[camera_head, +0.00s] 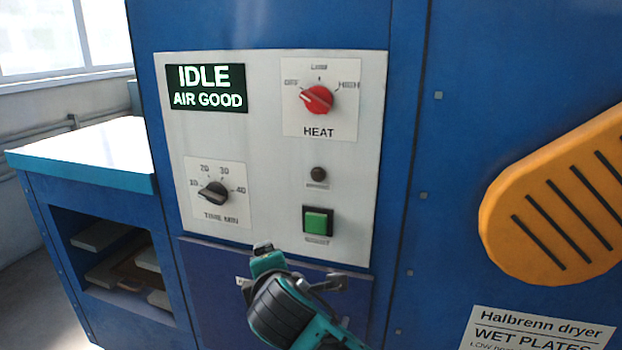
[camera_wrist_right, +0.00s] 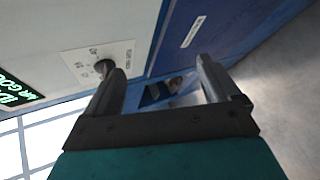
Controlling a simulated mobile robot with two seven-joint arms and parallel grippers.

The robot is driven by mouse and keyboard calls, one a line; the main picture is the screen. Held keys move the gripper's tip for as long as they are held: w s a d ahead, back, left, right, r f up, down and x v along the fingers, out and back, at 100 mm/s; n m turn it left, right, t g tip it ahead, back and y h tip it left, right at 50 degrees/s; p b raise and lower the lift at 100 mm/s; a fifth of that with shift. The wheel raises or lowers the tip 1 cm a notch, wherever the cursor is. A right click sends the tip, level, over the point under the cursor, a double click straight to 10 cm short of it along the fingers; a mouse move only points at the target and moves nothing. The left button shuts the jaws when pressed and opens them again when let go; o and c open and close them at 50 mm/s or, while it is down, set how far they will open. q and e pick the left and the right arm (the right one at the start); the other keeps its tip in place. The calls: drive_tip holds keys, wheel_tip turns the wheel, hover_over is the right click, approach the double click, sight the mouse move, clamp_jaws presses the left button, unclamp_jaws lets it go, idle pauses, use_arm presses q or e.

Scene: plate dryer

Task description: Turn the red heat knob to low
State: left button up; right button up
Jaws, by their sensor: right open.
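The red heat knob (camera_head: 317,100) is on the upper right of the grey control panel (camera_head: 273,130). Its white pointer line aims left toward OFF; LOW is marked at the top and HIGH at the right. My right gripper (camera_head: 264,255) is in front of the panel's lower edge, below and left of the red knob and apart from it. In the right wrist view its two fingers (camera_wrist_right: 162,70) are spread with nothing held between them. The red knob is out of that view. My left gripper is not in view.
A black time knob (camera_head: 214,193) is at lower left, and shows beside a finger in the wrist view (camera_wrist_right: 104,67). A green button (camera_head: 317,221) and small dark button (camera_head: 319,173) sit below the heat knob. The display (camera_head: 207,88) reads IDLE, AIR GOOD. An orange vented cover (camera_head: 555,200) juts out right.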

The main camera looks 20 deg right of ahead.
wheel_tip(320, 180, up, 11)
drive_tip(key=w+n+t+h, duration=0.2)
drive_tip(key=w+n+h, duration=0.1)
drive_tip(key=h+p, duration=0.1)
drive_tip(key=h, duration=0.5)
approach(312, 106)
drive_tip(key=shift+n, duration=0.4)
drive_tip(key=p+x, duration=0.1)
drive_tip(key=x, duration=0.8)
drive_tip(key=shift+w, duration=0.1)
drive_tip(key=shift+c, duration=0.3)
drive_tip(key=c, duration=1)
